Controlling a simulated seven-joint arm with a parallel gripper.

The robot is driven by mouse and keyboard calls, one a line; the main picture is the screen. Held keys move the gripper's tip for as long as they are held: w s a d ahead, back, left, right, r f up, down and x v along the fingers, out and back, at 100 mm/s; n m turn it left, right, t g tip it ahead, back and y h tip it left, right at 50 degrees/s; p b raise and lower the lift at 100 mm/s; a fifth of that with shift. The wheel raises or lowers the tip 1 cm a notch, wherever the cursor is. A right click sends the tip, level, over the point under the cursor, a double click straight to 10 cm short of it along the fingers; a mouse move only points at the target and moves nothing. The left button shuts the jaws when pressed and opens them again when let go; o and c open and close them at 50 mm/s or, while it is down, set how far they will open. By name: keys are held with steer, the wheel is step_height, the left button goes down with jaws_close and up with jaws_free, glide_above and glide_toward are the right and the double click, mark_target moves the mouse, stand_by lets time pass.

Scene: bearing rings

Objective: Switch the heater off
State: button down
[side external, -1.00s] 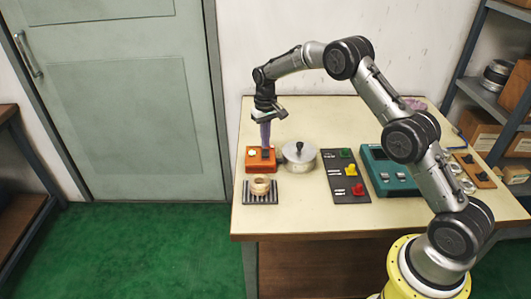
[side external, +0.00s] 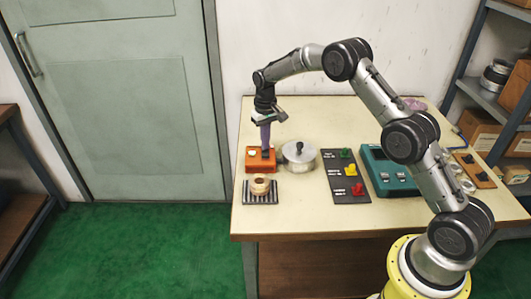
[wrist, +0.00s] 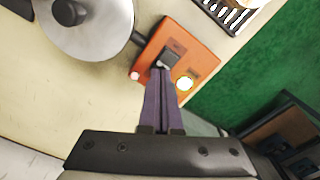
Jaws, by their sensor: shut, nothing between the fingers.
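An orange box (side external: 251,166) with a dark switch and a round pale lamp stands near the left side of the table. In the wrist view the orange box (wrist: 193,42) shows the dark switch (wrist: 171,54) and a bright whitish-yellow lamp (wrist: 184,83). My gripper (side external: 265,148) points down over the box with its purple fingers together and empty. In the wrist view the fingertips (wrist: 163,70) are at the near edge of the switch and partly cover it. I cannot tell whether they touch it or which way it is tipped.
A silver lidded pot (side external: 299,158) stands close to the box's right. A slatted black rack (side external: 248,198) with pale rings is in front. A dark panel (side external: 341,187) with coloured knobs and a teal device (side external: 379,165) are farther right. The table's front strip is clear.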

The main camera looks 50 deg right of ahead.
steer(key=shift+f, duration=0.5)
stand_by(0.3)
steer(key=shift+r, duration=3.55)
